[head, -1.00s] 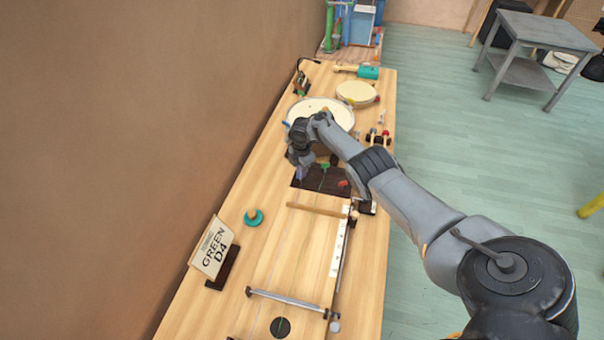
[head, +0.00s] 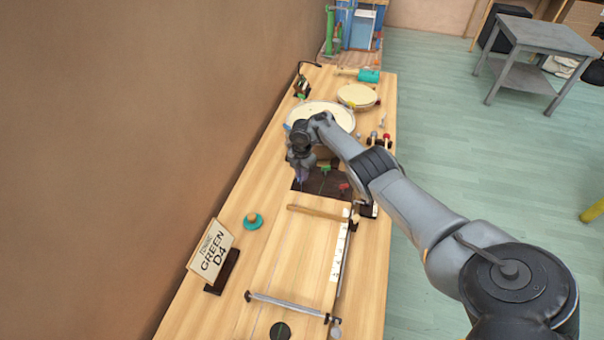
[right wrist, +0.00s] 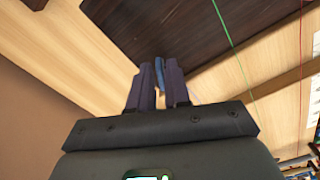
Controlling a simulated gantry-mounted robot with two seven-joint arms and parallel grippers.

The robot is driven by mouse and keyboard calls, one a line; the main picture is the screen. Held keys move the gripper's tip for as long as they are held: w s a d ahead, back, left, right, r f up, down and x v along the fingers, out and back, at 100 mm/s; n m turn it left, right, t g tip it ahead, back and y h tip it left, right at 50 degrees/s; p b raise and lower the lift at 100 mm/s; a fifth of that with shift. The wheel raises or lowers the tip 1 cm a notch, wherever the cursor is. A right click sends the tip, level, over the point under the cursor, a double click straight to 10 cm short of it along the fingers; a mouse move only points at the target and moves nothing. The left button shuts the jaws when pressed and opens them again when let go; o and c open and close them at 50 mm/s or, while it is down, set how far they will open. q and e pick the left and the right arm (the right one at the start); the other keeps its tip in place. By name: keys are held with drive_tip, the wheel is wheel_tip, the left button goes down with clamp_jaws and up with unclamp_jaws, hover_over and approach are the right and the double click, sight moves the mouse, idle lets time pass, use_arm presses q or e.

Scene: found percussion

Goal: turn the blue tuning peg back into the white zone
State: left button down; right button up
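The blue tuning peg (right wrist: 158,72) shows as a narrow blue strip between the two purple-grey fingers of my right gripper (right wrist: 160,80) in the right wrist view. The fingers stand close on both its sides and look shut on it. In the head view my right gripper (head: 301,176) points down at the left edge of the dark peg block (head: 318,186); the blue peg is hard to make out there. A green peg (head: 325,169) and a red peg (head: 344,186) are to its right. I cannot make out the white zone. My left gripper is not in view.
A wooden bar (head: 318,211) and a white marked strip (head: 339,252) lie nearer on the bench. A "GREEN D4" sign (head: 211,250) and a teal knob (head: 253,221) stand at left. A drum (head: 335,111) lies beyond my arm. The wall is close at left.

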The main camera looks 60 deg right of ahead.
drive_tip(key=shift+o, duration=1)
drive_tip(key=shift+r, duration=0.1)
drive_tip(key=shift+r, duration=0.3)
wheel_tip(320, 180, up, 10)
drive_tip(key=p, duration=0.3)
drive_tip(key=shift+p, duration=0.4)
